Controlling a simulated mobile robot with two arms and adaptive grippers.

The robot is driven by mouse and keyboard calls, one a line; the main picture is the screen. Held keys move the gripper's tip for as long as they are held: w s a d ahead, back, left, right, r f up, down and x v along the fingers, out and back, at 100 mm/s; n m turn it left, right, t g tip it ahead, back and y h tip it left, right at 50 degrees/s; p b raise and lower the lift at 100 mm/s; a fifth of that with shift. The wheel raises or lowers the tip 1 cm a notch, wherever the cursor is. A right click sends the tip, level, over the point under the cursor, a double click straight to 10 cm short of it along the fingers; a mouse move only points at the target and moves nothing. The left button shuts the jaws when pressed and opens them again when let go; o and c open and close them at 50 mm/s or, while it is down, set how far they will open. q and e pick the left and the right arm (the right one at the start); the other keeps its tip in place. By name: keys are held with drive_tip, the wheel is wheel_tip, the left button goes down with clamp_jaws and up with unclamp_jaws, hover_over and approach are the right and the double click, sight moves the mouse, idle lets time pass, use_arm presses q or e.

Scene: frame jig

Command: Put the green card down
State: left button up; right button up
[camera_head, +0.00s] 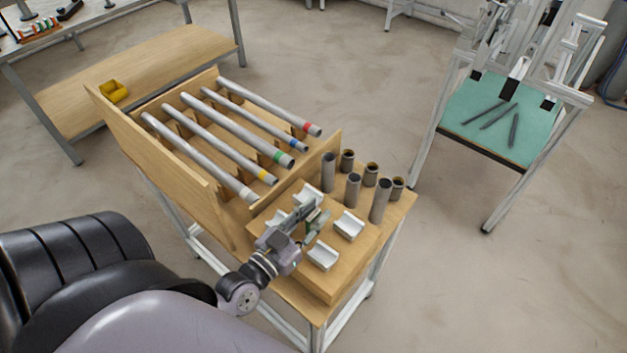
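The green card (316,226) is a small dark green flat piece at the fingers of my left gripper (307,216). The gripper looks shut on its edge, and the fingers hide part of it. Both are over the wooden block with white cradles at the front of the wooden bench (318,308). I cannot tell whether the card touches the block below. My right gripper is not in view.
White cradles (348,225) surround the gripper closely. Several dark upright tubes (381,201) stand just to the right. Grey pipes with coloured bands (240,132) lie in a wooden rack behind. A green-topped frame stand (490,122) is at the far right.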

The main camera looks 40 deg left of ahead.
sight(313, 214)
use_arm(q)
drive_tip(key=c, duration=0.4)
clamp_jaws()
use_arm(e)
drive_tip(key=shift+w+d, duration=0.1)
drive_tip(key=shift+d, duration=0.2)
use_arm(q)
drive_tip(key=shift+r, duration=0.1)
